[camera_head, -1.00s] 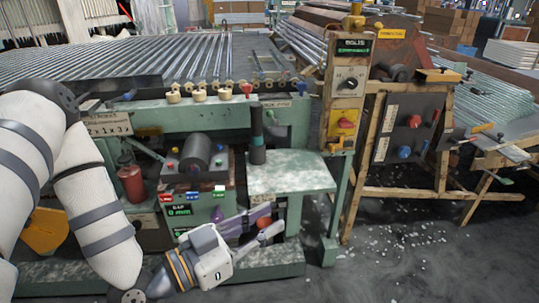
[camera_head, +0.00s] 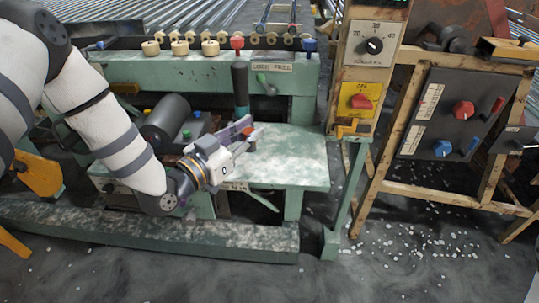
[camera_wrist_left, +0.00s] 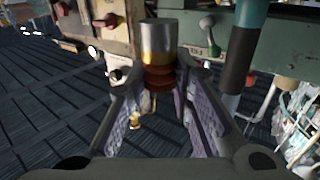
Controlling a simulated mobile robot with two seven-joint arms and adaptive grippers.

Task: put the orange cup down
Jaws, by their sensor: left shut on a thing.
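The orange cup (camera_wrist_left: 159,76) shows in the left wrist view as a ribbed orange-brown bellows under a brass and silver fitting. It stands between the fingers of my left gripper (camera_wrist_left: 161,88), which is shut on it. In the head view my left gripper (camera_head: 248,133) is at the left part of the pale green shelf (camera_head: 285,165), seemingly above it. Only a small reddish bit shows at its fingertips there, and the height over the shelf is hard to tell. My right gripper is not in view.
A dark roller (camera_head: 166,122) lies to the left. The control panel (camera_head: 366,75) stands right. The shelf's right part is clear.

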